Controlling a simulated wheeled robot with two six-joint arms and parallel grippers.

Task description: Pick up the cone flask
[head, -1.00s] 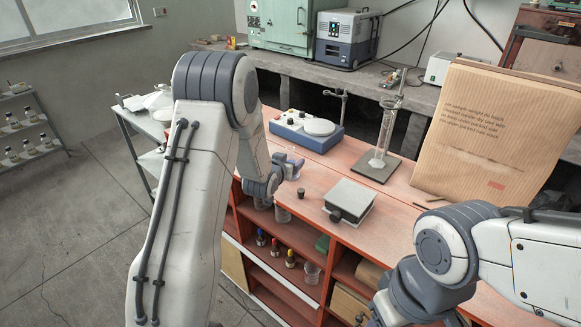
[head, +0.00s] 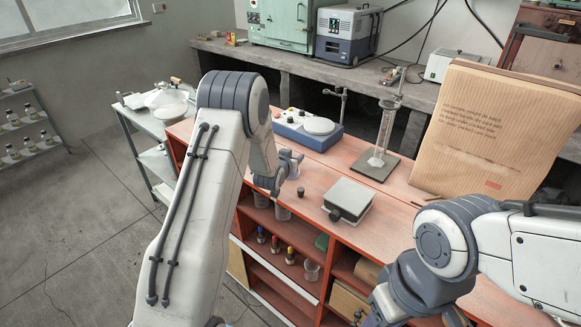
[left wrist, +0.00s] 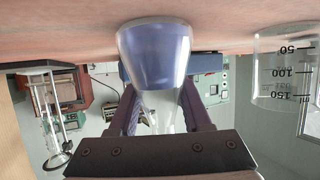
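The cone flask (left wrist: 155,58) is clear glass with a bluish tint and stands on the red bench top. The left wrist view is upside down, so its wide base is at the top and its neck points down between my left fingers. My left gripper (left wrist: 160,112) is open, with a finger on each side of the neck and no clear contact. In the head view my left gripper (head: 291,159) is at the flask (head: 293,172), which it partly covers. My right arm is at lower right in the head view, its fingers out of frame.
A graduated beaker (left wrist: 285,75) stands beside the flask in the left wrist view. A dark stopper (head: 300,191), a grey-topped box device (head: 348,198), a blue stirrer (head: 306,128) and a cylinder on a stand (head: 378,155) are nearby. A large brown paper sack (head: 490,140) stands at right.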

